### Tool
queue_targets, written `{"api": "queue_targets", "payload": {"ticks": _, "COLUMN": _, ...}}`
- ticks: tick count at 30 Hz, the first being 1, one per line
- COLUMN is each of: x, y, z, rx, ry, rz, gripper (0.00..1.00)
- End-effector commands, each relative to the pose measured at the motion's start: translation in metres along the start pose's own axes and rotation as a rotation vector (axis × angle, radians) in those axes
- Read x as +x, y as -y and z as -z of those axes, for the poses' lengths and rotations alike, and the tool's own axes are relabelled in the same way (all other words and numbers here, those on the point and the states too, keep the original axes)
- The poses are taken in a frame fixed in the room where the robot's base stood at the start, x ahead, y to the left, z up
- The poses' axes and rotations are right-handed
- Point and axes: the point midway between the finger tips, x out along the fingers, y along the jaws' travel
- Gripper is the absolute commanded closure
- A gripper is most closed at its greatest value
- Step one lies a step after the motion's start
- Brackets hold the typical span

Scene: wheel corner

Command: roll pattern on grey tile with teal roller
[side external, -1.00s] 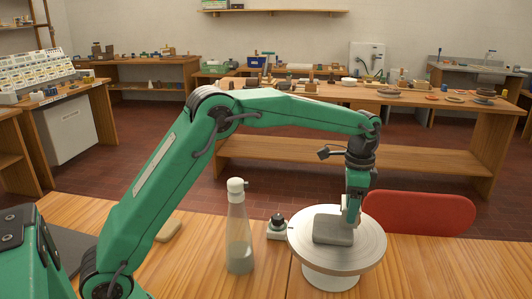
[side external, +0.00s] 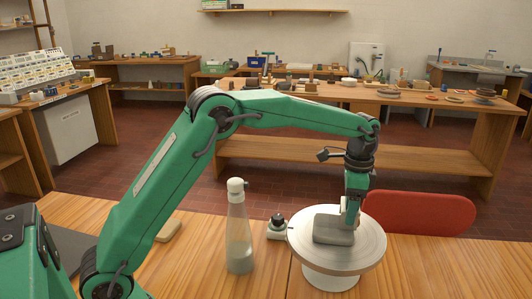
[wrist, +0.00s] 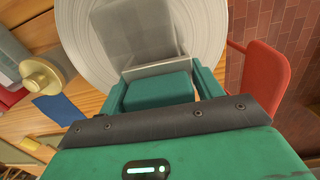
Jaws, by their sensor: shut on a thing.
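The grey tile (side external: 330,229) lies on the round pale wheel (side external: 372,246). In the wrist view the tile (wrist: 135,32) is ahead of the jaws, on the wheel (wrist: 75,15). My gripper (side external: 349,225) points down at the tile's right part in the side view. In the wrist view my gripper (wrist: 162,88) is shut on a teal block-like piece, the teal roller (wrist: 158,92), which fills the space between the fingers. The roller's lower side is hidden, so I cannot tell whether it touches the tile. No pattern is clear on the tile.
A clear bottle with a white cap (side external: 238,230) and a small dark-knobbed item (side external: 278,226) stand left of the wheel. A red chair back (side external: 420,213) is behind it to the right. A blue cloth-like patch (wrist: 58,108) lies on the table. Bare wood is at front right.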

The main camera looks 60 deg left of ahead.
Motion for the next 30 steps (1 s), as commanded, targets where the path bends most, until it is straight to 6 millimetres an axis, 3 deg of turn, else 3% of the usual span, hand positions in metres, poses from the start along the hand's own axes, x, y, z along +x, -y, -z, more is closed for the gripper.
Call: {"api": "queue_targets", "payload": {"ticks": 30, "x": 0.003, "y": 0.000, "z": -0.023, "rx": -0.001, "ry": 0.003, "rz": -0.004, "gripper": 0.85}}
